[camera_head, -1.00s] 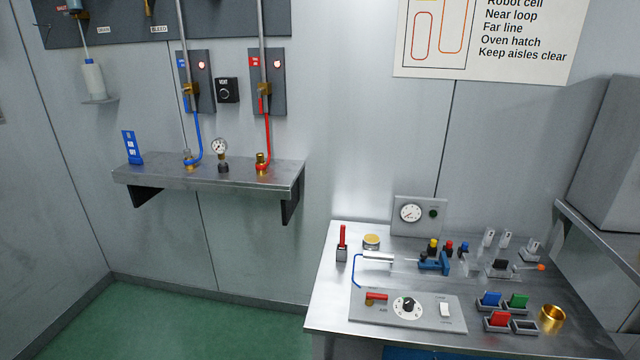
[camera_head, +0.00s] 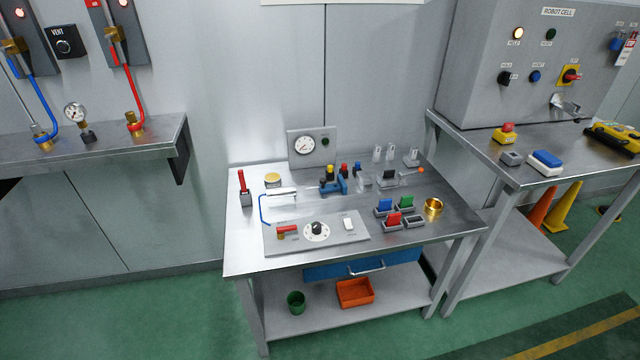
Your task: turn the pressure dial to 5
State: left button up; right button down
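The pressure dial appears to be the round white dial with a black knob (camera_head: 317,231) on the grey control panel (camera_head: 340,242) at the front of the steel bench. Its scale marks are too small to read. A red-handled valve (camera_head: 287,230) sits on the panel to its left and a white rocker switch (camera_head: 348,223) to its right. A round white gauge (camera_head: 305,145) stands on an upright plate at the back of the bench; its reading is too small to tell. Neither of my grippers shows in the view.
The steel bench (camera_head: 245,262) also holds a blue vise-like fixture (camera_head: 334,185), coloured blocks in holders and a brass cup (camera_head: 433,207). A second table (camera_head: 480,165) stands at the right. A wall shelf (camera_head: 100,147) is at the left. Green floor lies open in front.

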aim_at(316, 227)
jog(key=z, duration=0.5)
jog(key=i, duration=1.05)
jog(key=u, duration=0.5)
